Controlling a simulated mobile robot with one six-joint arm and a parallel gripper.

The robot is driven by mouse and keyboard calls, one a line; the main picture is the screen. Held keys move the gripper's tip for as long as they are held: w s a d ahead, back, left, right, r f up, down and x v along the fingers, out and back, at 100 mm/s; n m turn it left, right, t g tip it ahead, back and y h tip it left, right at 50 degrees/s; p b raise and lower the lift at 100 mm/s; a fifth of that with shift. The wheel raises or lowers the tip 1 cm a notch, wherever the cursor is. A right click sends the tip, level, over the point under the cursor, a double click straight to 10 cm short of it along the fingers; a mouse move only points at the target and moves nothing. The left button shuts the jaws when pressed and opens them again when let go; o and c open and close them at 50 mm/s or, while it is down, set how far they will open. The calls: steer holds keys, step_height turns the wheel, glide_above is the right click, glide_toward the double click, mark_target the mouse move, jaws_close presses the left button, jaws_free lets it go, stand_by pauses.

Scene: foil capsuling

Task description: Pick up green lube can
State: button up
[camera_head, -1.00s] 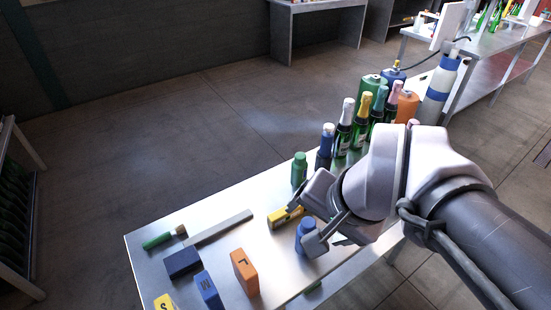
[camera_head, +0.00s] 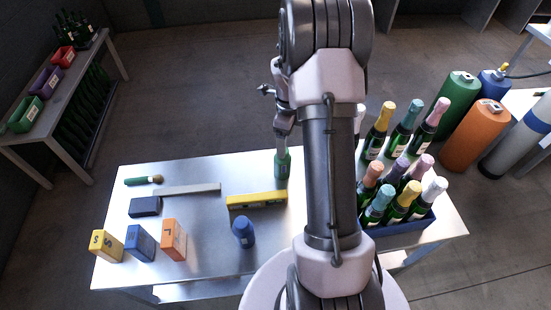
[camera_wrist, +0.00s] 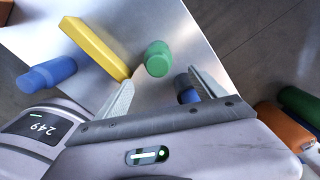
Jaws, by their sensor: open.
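The green lube can (camera_head: 282,165) stands upright near the far edge of the metal table in the head view. In the wrist view the green can (camera_wrist: 158,59) is seen from above, near the corner of a yellow bar. My gripper (camera_wrist: 165,84) is open, its two fingers spread on either side below the can in that picture, with nothing between them. In the head view my gripper (camera_head: 283,137) is at the can's top end; my arm partly hides that area, so I cannot tell whether they touch.
The yellow level (camera_head: 257,200) lies close to the can. A blue can (camera_head: 243,232) stands nearer. A dark blue bottle (camera_wrist: 186,88) is partly behind the right finger. Bottles in a blue crate (camera_head: 402,232) fill the right side. Colored blocks (camera_head: 140,243) are at left.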

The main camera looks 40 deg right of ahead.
mark_target(282, 164)
step_height(282, 164, down, 8)
steer(key=shift+b, duration=0.8)
steer(key=f, duration=0.1)
steer(key=f+b, duration=0.1)
steer(key=f, duration=0.3)
steer(key=shift+w+a+f+b, duration=0.15)
steer(key=shift+w+a+b, duration=0.15)
steer(key=shift+w+b, duration=0.1)
steer(key=shift+s, duration=0.1)
steer(key=shift+c, duration=0.9)
jaws_close()
